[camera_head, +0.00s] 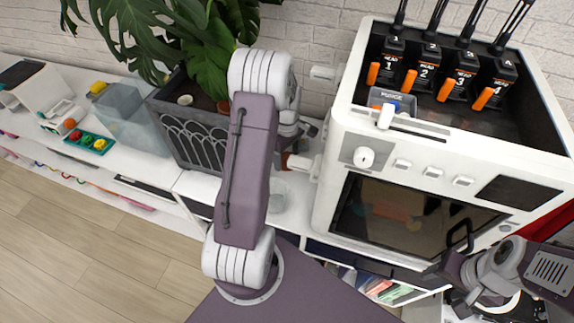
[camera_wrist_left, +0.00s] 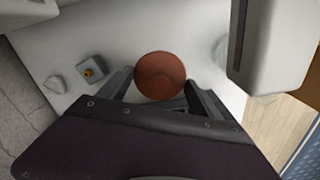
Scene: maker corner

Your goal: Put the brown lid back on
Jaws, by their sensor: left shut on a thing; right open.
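The brown lid (camera_wrist_left: 160,75) is a round reddish-brown piece between the fingertips of my left gripper (camera_wrist_left: 160,86) in the left wrist view. The gripper is shut on it. In the head view a small bit of the lid (camera_head: 285,160) shows between the planter and the printer, mostly hidden by my left arm. A clear glass container (camera_head: 278,196) stands on the white top just in front of it; a faint clear shape (camera_wrist_left: 221,50) shows right of the lid in the wrist view. My right gripper (camera_head: 452,252) is open and empty before the printer's lower right.
The white printer (camera_head: 362,157) with several numbered heads stands close on the right. A dark planter (camera_head: 200,142) with a leafy plant is close on the left. A small grey block (camera_wrist_left: 91,69) lies left of the lid in the wrist view. Free counter is narrow here.

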